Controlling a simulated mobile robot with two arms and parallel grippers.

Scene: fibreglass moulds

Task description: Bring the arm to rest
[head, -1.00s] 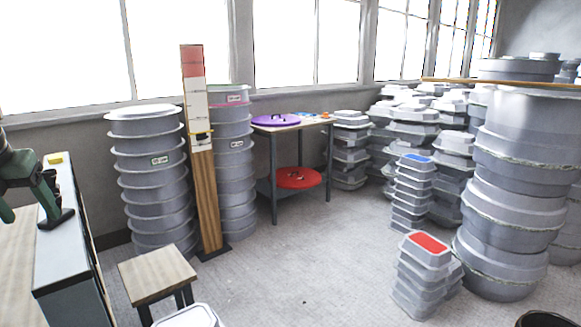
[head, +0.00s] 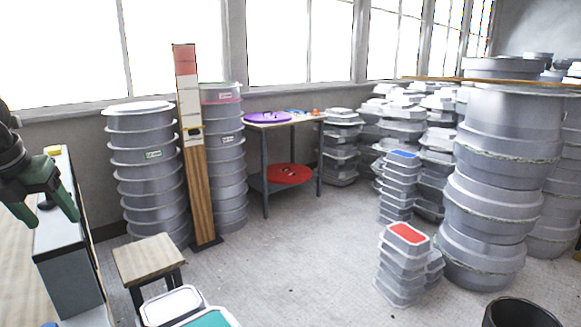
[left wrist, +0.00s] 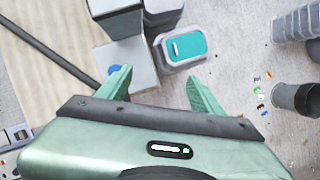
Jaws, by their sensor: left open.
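My left gripper (head: 52,218) hangs at the left edge of the head view, in front of a narrow grey cabinet (head: 68,282). Its two green fingers are spread and nothing is between them. In the left wrist view the open fingers (left wrist: 158,76) point towards the cabinet end and a grey mould with a teal top (left wrist: 185,46), with a visible gap below. My right gripper is in neither view.
A wooden stool (head: 155,260) and a teal-topped mould (head: 210,318) stand right of the cabinet. Tall mould stacks (head: 150,175) line the wall; another (head: 500,180) stands right. A black bucket (head: 520,314) is at lower right. The middle floor is clear.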

